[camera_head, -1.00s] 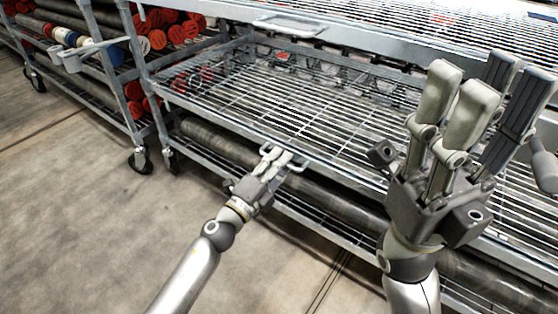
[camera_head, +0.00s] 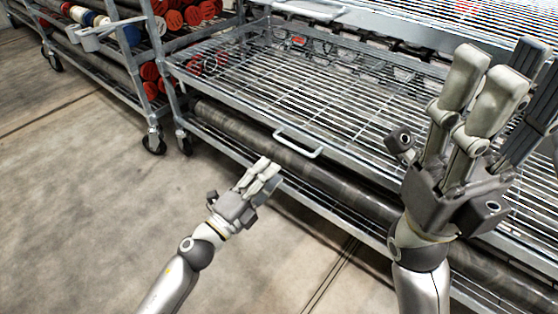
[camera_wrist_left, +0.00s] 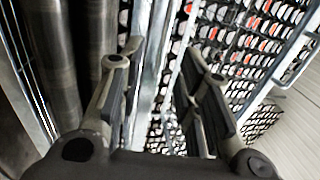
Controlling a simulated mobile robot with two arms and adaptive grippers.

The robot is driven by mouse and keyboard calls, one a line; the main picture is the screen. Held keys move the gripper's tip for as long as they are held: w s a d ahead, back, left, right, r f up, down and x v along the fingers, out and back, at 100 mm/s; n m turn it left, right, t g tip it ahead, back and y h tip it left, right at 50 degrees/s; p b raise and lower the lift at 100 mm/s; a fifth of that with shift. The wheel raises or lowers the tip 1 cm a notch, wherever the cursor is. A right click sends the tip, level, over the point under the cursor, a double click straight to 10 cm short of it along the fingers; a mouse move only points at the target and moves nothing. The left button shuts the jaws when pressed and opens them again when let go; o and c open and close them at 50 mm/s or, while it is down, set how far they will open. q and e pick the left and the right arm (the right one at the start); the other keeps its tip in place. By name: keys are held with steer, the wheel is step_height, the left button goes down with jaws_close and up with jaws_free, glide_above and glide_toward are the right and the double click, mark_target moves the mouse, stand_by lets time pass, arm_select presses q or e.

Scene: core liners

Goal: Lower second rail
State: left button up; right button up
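The second rail (camera_head: 297,145) is a light metal U-shaped handle at the front edge of the middle wire shelf (camera_head: 330,95), sticking out from it and pointing down. My left gripper (camera_head: 268,170) is just below and left of the rail, apart from it. In the left wrist view, my left gripper (camera_wrist_left: 165,65) has its fingers spread with nothing held between them. My right gripper (camera_head: 492,85) is raised at the right, in front of the rack, its fingers apart and empty. It hides part of the shelf.
A similar upper rail (camera_head: 310,12) sits on the top shelf edge. A long dark pipe (camera_head: 290,160) lies on the lower shelf. Another cart with red-capped cores (camera_head: 185,15) stands at the left, with a caster (camera_head: 153,143). The floor (camera_head: 90,220) is clear.

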arm_select(q)
steer(key=shift+v, duration=1.05)
